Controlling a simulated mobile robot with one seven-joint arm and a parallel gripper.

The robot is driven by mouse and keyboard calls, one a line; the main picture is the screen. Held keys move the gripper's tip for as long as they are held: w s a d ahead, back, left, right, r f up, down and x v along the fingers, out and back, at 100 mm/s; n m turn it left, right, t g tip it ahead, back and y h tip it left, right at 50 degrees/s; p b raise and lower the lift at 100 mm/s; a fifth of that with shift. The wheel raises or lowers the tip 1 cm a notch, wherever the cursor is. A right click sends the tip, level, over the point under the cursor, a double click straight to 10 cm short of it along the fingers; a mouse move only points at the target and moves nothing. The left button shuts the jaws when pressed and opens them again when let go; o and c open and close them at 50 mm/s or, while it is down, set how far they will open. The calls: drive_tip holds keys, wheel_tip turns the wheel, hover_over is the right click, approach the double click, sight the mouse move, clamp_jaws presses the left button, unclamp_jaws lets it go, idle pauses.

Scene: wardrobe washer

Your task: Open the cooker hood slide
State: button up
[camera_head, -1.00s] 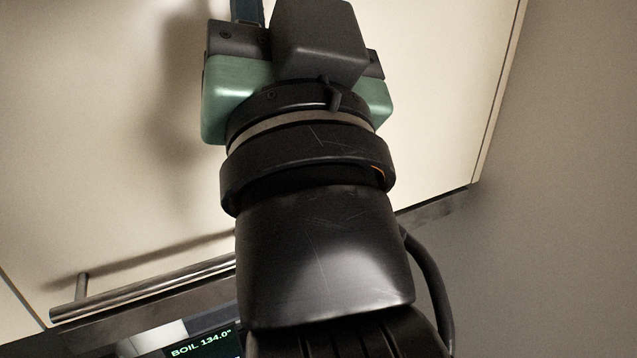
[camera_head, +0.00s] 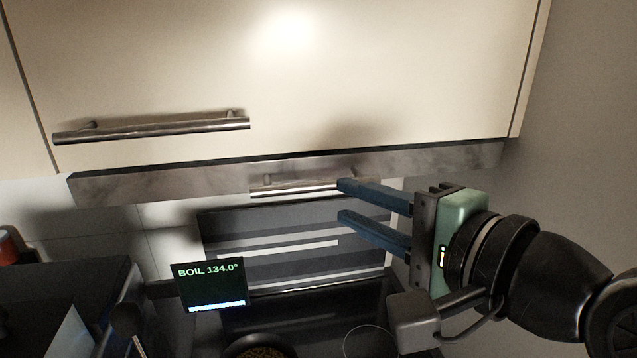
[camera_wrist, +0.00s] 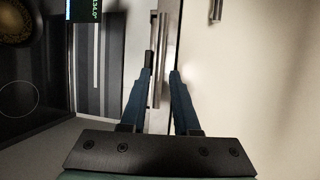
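The cooker hood slide (camera_head: 130,186) is a long grey metal strip under the cream cabinet. Its bar handle (camera_head: 290,190) is on its front; the handle's right part is behind my upper finger in the head view. My gripper (camera_head: 341,201) comes from the right, open and empty, with two blue fingers spread one above the other. In the wrist view, the handle (camera_wrist: 161,40) runs up between the open fingertips (camera_wrist: 160,73), one on either side. It does not look clamped. I cannot tell how deep it sits between the fingers.
The cabinet door (camera_head: 400,80) above has its own bar handle (camera_head: 150,129) at left. Below are a cooktop with a pan (camera_head: 258,349) and a "BOIL 134.0°" display (camera_head: 210,285). A plain wall (camera_head: 590,130) is close on the right.

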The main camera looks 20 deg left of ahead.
sight(316, 189)
drive_tip(key=p+x, duration=0.2)
drive_tip(key=x, duration=0.6)
drive_tip(key=shift+w+a+f, duration=0.1)
drive_tip(key=shift+w+a, duration=0.1)
drive_tip(key=shift+a, duration=0.05)
clamp_jaws()
idle(1.0)
